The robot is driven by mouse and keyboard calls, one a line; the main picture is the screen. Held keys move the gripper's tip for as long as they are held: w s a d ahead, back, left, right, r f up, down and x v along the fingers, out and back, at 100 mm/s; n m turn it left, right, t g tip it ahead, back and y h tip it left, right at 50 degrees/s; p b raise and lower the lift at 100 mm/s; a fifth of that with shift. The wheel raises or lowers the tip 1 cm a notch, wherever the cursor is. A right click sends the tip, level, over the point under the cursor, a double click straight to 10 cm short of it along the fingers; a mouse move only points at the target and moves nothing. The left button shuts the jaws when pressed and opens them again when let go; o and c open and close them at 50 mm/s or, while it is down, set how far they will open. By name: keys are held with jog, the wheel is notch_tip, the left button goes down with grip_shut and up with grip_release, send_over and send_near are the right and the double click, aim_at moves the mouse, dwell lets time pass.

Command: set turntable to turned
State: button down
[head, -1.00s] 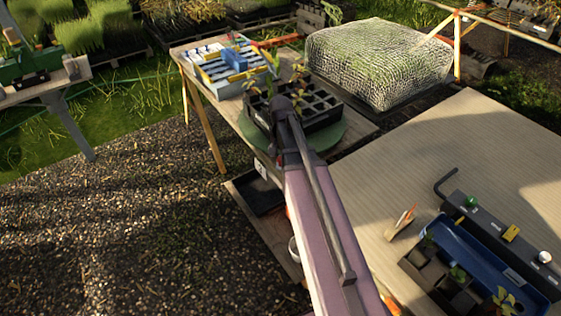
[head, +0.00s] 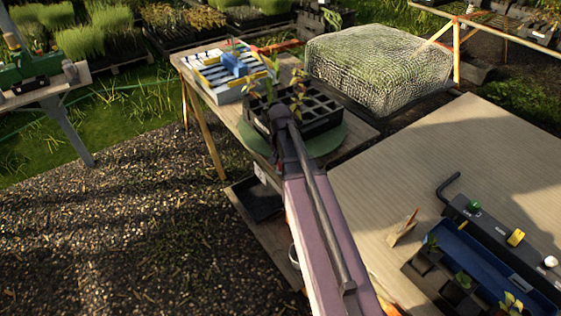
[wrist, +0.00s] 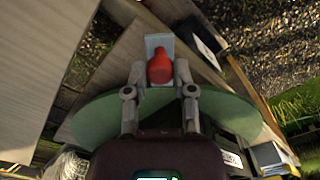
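The turntable is a green round disc (head: 333,140) on the wooden table in the head view, with a black cell tray (head: 318,122) holding a few seedlings on it. In the wrist view the disc (wrist: 95,118) spreads beneath my gripper. A red knob (wrist: 160,66) in front of a pale grey plate (wrist: 158,42) stands between the fingertips. My gripper (wrist: 160,72) has one finger close against each side of the knob and looks shut on it. In the head view my arm hides the fingers and the knob.
A blue-and-white tray with yellow strips (head: 220,72) lies at the table's far left. A netted block (head: 378,70) stands behind. The bench (head: 430,150) at right holds a blue tray (head: 490,258) and a dark panel with coloured knobs (head: 500,232). Gravel lies to the left.

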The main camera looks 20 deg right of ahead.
jog(key=shift+a, duration=0.1)
jog(key=w+a+m, duration=0.4)
jog(key=w+a, duration=0.2)
jog(key=w, duration=0.2)
jog(key=w+a+m, duration=0.4)
jog(key=w+a, duration=0.2)
jog(key=w, duration=0.3)
jog(key=w+d+m, duration=0.2)
jog(key=w+m, duration=0.3)
jog(key=w, duration=0.6)
jog(key=w+d+m, duration=0.2)
jog(key=w+m, duration=0.3)
jog(key=w, duration=0.6)
jog(key=shift+w+d, duration=0.3)
jog(key=shift+d, duration=0.1)
jog(key=shift+w+d, duration=0.1)
jog(key=shift+w, duration=0.05)
jog(key=shift+c, duration=2.2)
grip_release()
